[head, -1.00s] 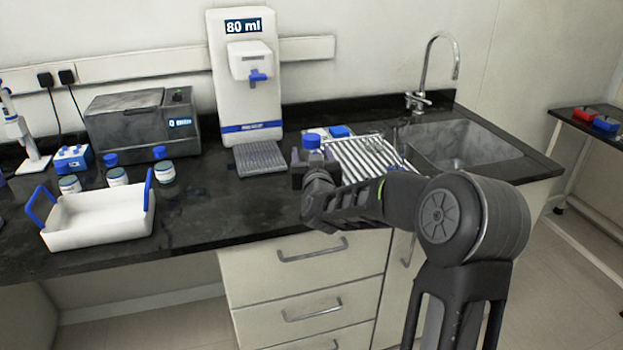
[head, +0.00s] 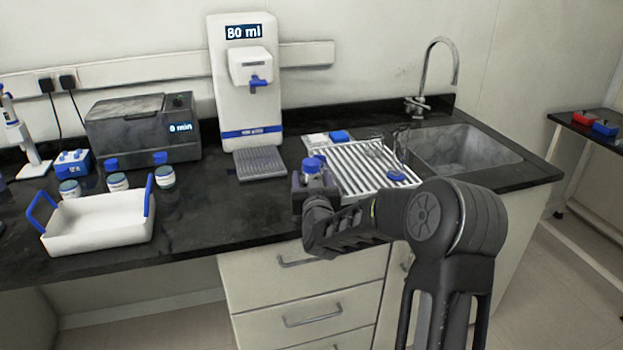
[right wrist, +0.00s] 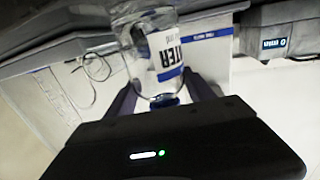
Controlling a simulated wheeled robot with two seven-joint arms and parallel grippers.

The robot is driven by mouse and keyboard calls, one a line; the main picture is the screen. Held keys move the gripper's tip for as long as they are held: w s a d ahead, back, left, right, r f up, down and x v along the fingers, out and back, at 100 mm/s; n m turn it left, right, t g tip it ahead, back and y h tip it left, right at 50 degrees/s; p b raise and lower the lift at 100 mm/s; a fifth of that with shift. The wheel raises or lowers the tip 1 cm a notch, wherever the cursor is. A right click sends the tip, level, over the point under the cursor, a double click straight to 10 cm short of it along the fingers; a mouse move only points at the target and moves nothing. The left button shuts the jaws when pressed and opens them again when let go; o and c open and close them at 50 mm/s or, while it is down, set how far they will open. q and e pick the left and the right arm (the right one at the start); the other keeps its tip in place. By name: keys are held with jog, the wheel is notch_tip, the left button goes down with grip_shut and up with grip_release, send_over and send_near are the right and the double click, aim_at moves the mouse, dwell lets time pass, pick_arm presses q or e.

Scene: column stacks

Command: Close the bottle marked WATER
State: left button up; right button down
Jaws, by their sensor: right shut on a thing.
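My right gripper (head: 311,188) is shut on a clear bottle (right wrist: 146,60) above the counter, in front of the drying rack. In the right wrist view its white label shows the letters "TER" and a blue band; the rest of the word is out of sight. In the head view a blue cap (head: 311,165) shows at the top of the held bottle, with another bit of blue just behind it. I cannot tell whether the cap is seated. The fingers hide much of the bottle in the head view. My left gripper is not in view.
A white rack (head: 372,166) lies behind the gripper, left of the sink (head: 455,150). A dispenser (head: 243,100) reading "80 ml" stands at the back. A white tray (head: 98,228) and several jars are at left. The counter between tray and gripper is clear.

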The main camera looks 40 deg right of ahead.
jog(key=shift+f, duration=0.1)
jog(key=shift+c, duration=1.8)
grip_release()
jog(key=shift+s+a, duration=0.25)
jog(key=shift+s, duration=0.1)
jog(key=b+v, duration=0.2)
jog(key=v, duration=0.9)
jog(key=shift+s, duration=0.1)
